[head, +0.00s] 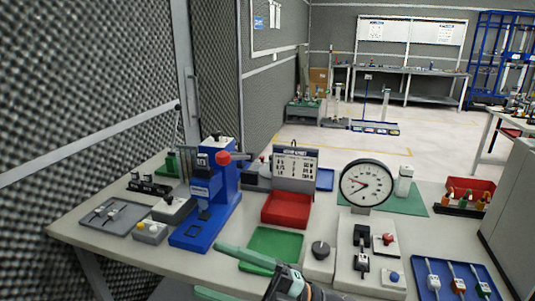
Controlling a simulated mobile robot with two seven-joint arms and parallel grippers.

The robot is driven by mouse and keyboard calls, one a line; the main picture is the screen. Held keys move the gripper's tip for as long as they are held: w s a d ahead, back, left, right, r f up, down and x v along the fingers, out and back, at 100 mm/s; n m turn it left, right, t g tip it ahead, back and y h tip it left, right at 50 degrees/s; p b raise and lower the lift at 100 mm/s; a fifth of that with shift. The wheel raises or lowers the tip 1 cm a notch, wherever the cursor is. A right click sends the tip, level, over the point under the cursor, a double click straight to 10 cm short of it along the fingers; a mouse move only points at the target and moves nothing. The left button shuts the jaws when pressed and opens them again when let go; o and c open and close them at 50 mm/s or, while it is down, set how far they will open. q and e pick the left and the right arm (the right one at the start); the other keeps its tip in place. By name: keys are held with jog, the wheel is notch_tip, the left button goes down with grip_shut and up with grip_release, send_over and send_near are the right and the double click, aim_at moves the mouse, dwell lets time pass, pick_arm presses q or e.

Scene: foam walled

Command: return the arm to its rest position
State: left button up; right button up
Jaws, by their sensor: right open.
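My right gripper (207,268) is at the bottom centre of the head view, at the front edge of the workbench. Its two green fingers point left and are spread apart, with nothing visible between them. The upper finger overlaps the near edge of the green tray (275,243) in the picture; I cannot tell whether they touch. The wrist is partly cut off by the bottom of the frame. My left gripper is not in view.
A blue press (218,200) stands left of the gripper, with a grey tray (116,214) farther left. A red tray (286,210) lies behind the green one. A dial gauge (366,184) and switch boxes stand right. A blue tray (456,278) holds several tools.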

jog(key=w+d+f+m+t+h+p, duration=0.1)
jog(key=w+d+f+m+t+h, duration=0.1)
jog(key=d+f+m+t+h, duration=0.7)
jog(key=w+d+f+m+t+h+p, duration=0.1)
jog(key=w+d+f+m+t+h, duration=0.4)
jog(key=m, duration=0.8)
jog(key=s+d+f+m+g+h, duration=0.3)
jog(key=s+d+f, duration=0.2)
jog(key=s+f, duration=0.5)
jog(key=s+d+f+m+g+h+p, duration=0.1)
jog(key=s+d+f+m+g+h, duration=0.2)
jog(key=s+f, duration=0.6)
notch_tip(320, 180, down, 3)
jog(key=shift+s+d+r+m+h, duration=0.15)
jog(key=shift+s+d+m+h, duration=0.2)
jog(key=shift+d, duration=0.6)
jog(key=shift+c, duration=0.3)
